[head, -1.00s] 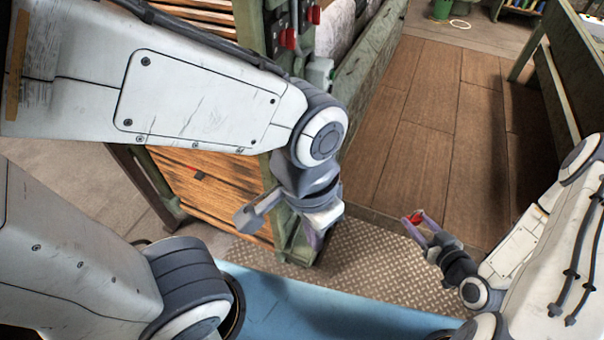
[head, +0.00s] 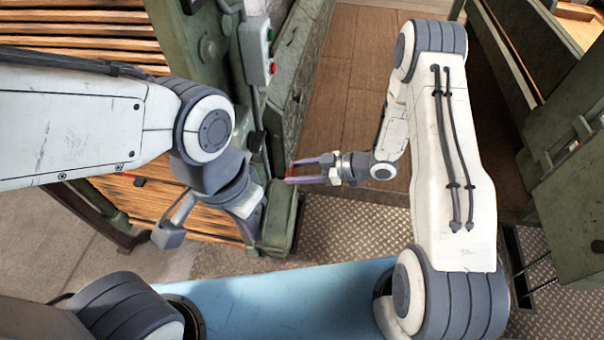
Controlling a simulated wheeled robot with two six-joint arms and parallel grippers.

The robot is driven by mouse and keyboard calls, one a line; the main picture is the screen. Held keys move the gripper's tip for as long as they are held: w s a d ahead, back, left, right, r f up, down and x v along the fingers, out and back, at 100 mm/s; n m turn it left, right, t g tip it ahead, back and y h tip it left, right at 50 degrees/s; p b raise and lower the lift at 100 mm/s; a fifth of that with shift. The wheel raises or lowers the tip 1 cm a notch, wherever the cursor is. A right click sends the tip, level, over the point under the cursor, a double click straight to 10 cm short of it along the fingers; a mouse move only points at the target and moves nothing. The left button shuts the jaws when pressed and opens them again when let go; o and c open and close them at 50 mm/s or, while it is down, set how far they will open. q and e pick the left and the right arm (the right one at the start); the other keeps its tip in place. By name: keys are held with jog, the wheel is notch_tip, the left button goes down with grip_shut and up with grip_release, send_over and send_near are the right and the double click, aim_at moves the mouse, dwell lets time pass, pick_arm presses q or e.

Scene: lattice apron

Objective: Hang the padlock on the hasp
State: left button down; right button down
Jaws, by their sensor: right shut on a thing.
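My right gripper (head: 297,171) is shut on a small red object, which looks like the padlock (head: 292,172). Most of it is hidden between the fingers, and its shackle cannot be made out. The gripper points left, close to the green post at the picture's middle. My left gripper (head: 208,236) is open and empty, pointing down in front of the slatted wooden panel. I cannot make out the hasp for certain; the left arm covers part of the panel and frame.
The green post (head: 284,215) stands between the two grippers. A control box (head: 256,50) with red and green buttons is above it. A small red mark (head: 139,181) shows on the slatted panel (head: 150,205). Brown floor boards (head: 345,110) lie open behind the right gripper.

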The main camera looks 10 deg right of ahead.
jog(key=a, duration=0.1)
jog(key=w+a, duration=0.1)
jog(key=a, duration=0.1)
jog(key=a+b, duration=0.1)
jog(key=a, duration=0.1)
jog(key=shift+w+a, duration=0.25)
jog(key=shift+w, duration=0.15)
jog(key=shift+d, duration=0.1)
dwell(0.5)
jog(key=shift+a, duration=0.2)
dwell(1.0)
jog(key=shift+w+a, duration=0.25)
jog(key=shift+a, duration=0.45)
jog(key=shift+w+a, duration=0.25)
jog(key=shift+a, duration=0.45)
jog(key=shift+a, duration=0.1)
jog(key=shift+a+f, duration=0.1)
jog(key=shift+f, duration=0.15)
dwell(0.4)
jog(key=shift+w+a+f+b, duration=0.1)
jog(key=shift+f+b, duration=0.15)
jog(key=shift+b, duration=0.05)
